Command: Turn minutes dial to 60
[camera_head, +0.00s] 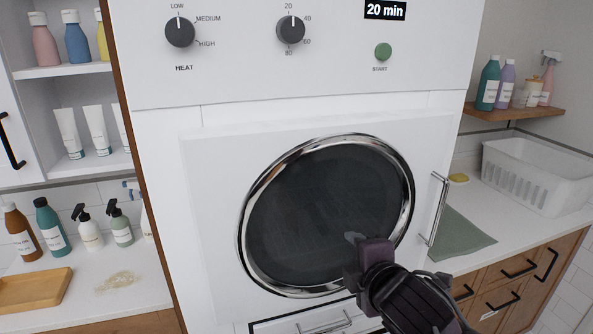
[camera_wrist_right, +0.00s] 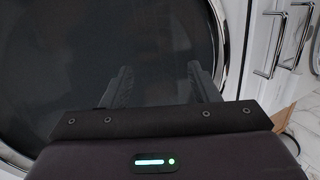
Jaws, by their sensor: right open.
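The minutes dial (camera_head: 291,30) is a dark round knob at the top of the white dryer (camera_head: 190,110), marked 20, 40, 60 and 80. Its white pointer line is up, toward the 20 mark. The display (camera_head: 386,9) reads "20 min". My right gripper (camera_head: 354,238) is in front of the lower part of the round glass door (camera_head: 320,210), well below the dial and apart from it. In the right wrist view, its two fingers (camera_wrist_right: 160,85) are spread with nothing between them. My left gripper is not in view.
A heat knob (camera_head: 180,32) sits left of the dial and a green start button (camera_head: 383,51) to its right. The door handle (camera_head: 436,209) sticks out at the right. Shelves with bottles (camera_head: 77,37) and a white basket (camera_head: 535,178) flank the dryer.

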